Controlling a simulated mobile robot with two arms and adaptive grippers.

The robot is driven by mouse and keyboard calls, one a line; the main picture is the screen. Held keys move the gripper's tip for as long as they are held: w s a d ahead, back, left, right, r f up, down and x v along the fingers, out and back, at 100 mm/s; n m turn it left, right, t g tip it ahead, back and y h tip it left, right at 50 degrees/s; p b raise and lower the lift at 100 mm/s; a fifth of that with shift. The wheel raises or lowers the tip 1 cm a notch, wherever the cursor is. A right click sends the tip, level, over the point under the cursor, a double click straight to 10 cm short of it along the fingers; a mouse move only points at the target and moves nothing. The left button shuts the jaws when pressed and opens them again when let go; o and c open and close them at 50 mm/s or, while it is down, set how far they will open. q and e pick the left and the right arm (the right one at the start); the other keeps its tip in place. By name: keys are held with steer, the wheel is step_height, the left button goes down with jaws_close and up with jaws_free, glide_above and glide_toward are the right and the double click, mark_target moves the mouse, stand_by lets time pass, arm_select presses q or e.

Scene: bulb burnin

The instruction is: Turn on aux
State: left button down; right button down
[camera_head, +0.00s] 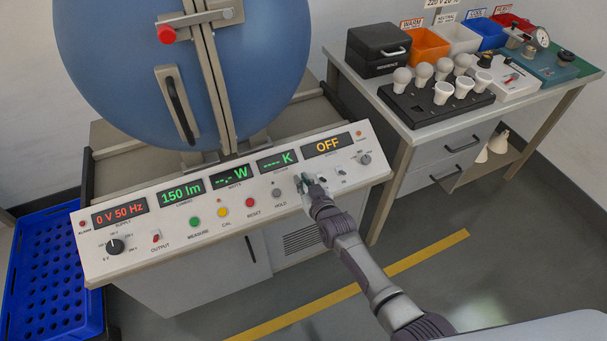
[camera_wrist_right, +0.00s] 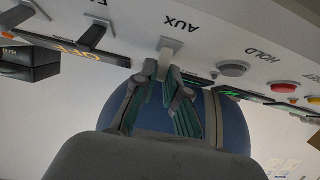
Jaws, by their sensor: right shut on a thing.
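The aux switch (camera_wrist_right: 168,47) is a pale toggle lever on a square base, beside the printed word AUX on the sloped white control panel (camera_head: 130,255). The wrist view shows it upside down. My right gripper (camera_head: 308,183) is at the panel's right part, and in the wrist view its fingers (camera_wrist_right: 164,75) are closed around the lever. In the head view the gripper hides most of the switch. My left gripper is in neither view.
The display above (camera_head: 327,145) reads OFF. A big blue sphere (camera_head: 110,80) stands behind the panel. A bench with bulbs in a black tray (camera_head: 420,115) is at right.

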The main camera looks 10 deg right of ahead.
steer(key=g+p, duration=0.1)
steer(key=p, duration=0.1)
steer(key=shift+w+a+r+g+h+p, duration=0.1)
steer(key=shift+w+r+g+h+p, duration=0.2)
steer(key=shift+w+r+g+p, duration=0.1)
steer(key=shift+w+f+g+p, duration=0.1)
steer(key=shift+f+g+p, duration=0.15)
steer(key=shift+g+p, duration=0.45)
steer(key=c, duration=1.2)
jaws_free()
steer(key=v, duration=1.2)
steer(key=shift+a, duration=0.25)
